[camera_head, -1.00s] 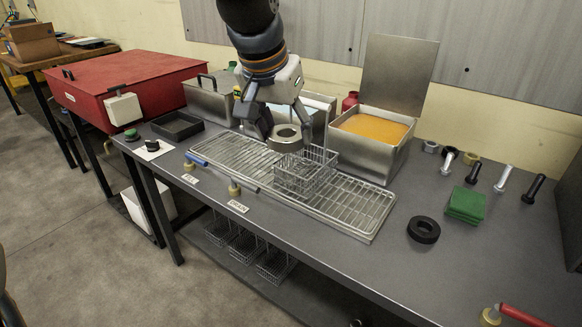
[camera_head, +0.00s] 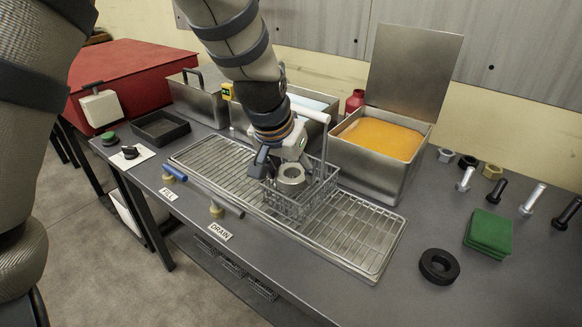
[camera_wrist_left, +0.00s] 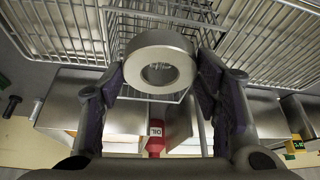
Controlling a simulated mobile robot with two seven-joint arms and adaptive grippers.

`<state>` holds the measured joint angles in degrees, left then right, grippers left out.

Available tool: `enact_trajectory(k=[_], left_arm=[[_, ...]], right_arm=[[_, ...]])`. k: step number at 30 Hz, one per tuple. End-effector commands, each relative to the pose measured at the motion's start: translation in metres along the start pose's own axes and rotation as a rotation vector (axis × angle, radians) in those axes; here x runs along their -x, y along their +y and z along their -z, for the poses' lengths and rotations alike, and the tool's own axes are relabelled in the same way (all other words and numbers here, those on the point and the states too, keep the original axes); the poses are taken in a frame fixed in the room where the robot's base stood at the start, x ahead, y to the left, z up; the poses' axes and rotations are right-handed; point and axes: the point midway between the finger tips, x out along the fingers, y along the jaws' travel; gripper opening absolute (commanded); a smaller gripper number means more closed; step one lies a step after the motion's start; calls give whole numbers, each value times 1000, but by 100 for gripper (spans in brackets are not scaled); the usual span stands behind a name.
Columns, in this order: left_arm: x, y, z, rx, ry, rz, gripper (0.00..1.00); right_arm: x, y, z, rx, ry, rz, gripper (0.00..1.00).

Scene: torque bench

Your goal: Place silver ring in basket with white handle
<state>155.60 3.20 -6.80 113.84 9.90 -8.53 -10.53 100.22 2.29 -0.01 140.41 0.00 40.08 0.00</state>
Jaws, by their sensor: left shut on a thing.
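The silver ring (camera_head: 291,178) is a thick grey metal ring. My left gripper (camera_head: 284,172) is shut on it, just over the wire basket (camera_head: 297,205), at or within its rim. In the left wrist view the ring (camera_wrist_left: 159,47) sits between the two fingers of the gripper (camera_wrist_left: 160,85), with the basket's wires (camera_wrist_left: 165,15) behind it. The basket stands on the wire drain rack (camera_head: 350,235), and its white handle (camera_head: 302,110) rises behind the ring. Whether the ring touches the basket floor I cannot tell. My right gripper does not show.
An open metal tank with orange contents (camera_head: 377,138) stands behind the rack. A black ring (camera_head: 439,266), green pads (camera_head: 488,234) and several bolts (camera_head: 533,198) lie at right. A blue-handled valve (camera_head: 175,173) is at the front left. A red oil bottle (camera_wrist_left: 155,137) shows in the wrist view.

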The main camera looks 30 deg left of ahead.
Motion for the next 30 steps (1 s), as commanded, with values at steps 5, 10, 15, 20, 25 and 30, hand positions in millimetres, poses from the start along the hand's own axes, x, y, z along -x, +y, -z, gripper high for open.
enact_trajectory(k=[5,10,15,20,25,30], left_arm=[[-1,0,0,0,5,0,1],[-5,0,-2,0,3,0,1],[-9,0,-3,0,5,0,1],[-9,0,-4,-1,2,0,77],[-10,0,-4,-1,2,0,77],[-6,0,-2,-1,2,0,77]], right_arm=[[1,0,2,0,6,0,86],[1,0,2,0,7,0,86],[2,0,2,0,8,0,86],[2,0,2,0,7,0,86],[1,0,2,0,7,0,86],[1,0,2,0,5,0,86]])
